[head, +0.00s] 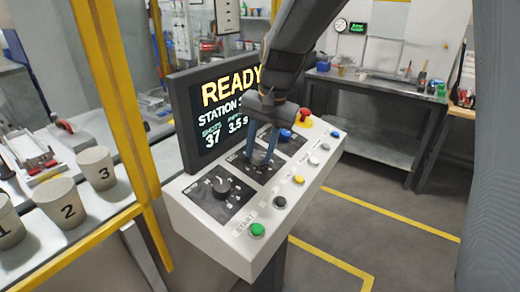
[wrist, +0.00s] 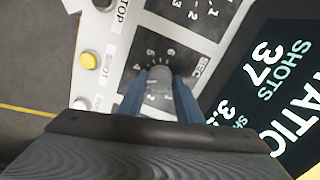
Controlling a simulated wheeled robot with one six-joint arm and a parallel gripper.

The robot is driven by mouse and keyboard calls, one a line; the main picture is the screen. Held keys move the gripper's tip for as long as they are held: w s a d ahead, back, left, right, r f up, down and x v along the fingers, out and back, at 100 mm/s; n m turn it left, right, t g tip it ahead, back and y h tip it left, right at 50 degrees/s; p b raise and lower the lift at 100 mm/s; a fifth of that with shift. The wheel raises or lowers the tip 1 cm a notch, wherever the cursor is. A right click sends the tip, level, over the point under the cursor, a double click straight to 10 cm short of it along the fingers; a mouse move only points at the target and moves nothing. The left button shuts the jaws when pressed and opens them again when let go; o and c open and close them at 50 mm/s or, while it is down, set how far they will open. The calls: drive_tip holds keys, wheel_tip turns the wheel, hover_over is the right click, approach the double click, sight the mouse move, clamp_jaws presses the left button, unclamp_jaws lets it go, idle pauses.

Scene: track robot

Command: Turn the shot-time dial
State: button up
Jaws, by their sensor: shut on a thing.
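The control panel (head: 240,238) is a white sloped console with black dial plates. The middle dial (head: 262,159) is a grey knob, and in the wrist view the same knob (wrist: 161,90) sits on a scale of numbers marked SEC. My gripper (head: 261,154) reaches down from above with its blue fingers on either side of this knob, shut on it. In the wrist view the fingers (wrist: 158,92) flank the knob, and part of the scale below is hidden. The screen (head: 222,108) shows READY, SHOTS 37 and 3.5 s.
Another black dial (head: 222,188) is nearer the front. A green START button (head: 257,230), a black button (head: 279,202), a yellow button (head: 298,180) and a red mushroom button (head: 304,116) are on the panel. Yellow guard posts and numbered cups (head: 96,168) stand left. Floor is clear at right.

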drive_tip(key=n, duration=1.1)
drive_tip(key=shift+s+t+h, duration=0.15)
drive_tip(key=shift+t+h, duration=0.15)
drive_tip(key=n+b, duration=0.1)
drive_tip(key=n, duration=0.4)
drive_tip(key=shift+f+t, duration=0.1)
drive_tip(key=shift+t, duration=0.2)
drive_tip(key=n+b, duration=0.1)
drive_tip(key=n, duration=0.4)
drive_tip(key=shift+s+b, duration=0.1)
drive_tip(key=shift+b, duration=0.25)
drive_tip(key=shift+n, duration=0.3)
drive_tip(key=o, duration=1)
drive_tip(key=shift+o, duration=0.2)
